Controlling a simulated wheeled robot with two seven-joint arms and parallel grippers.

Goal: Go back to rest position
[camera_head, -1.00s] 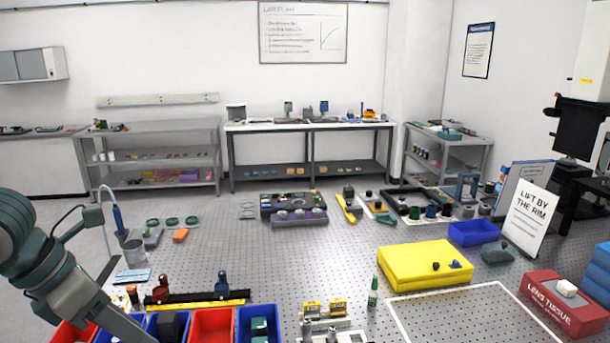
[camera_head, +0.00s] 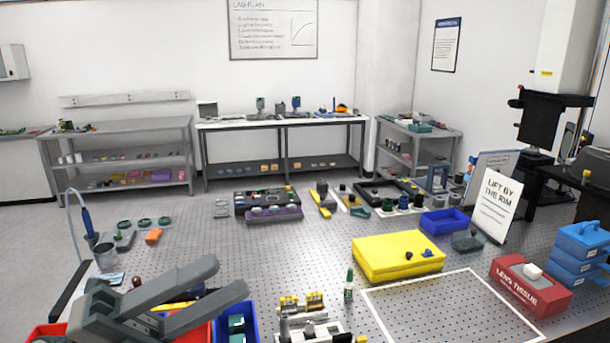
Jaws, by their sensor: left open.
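My left gripper (camera_head: 229,278) is at the lower left of the head view, with its two grey fingers spread apart and nothing between them. It appears in front of the red and blue bins at the near edge and hides much of them. The fingers point right and away from me. I cannot tell how high it is above the bins. My right gripper is out of view.
A blue bin (camera_head: 254,322) shows right of the fingers. Beyond are a green-capped bottle (camera_head: 348,289), a yellow block (camera_head: 397,258), a blue tray (camera_head: 445,222) and a red tissue box (camera_head: 530,286). The white-outlined area (camera_head: 450,312) is bare.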

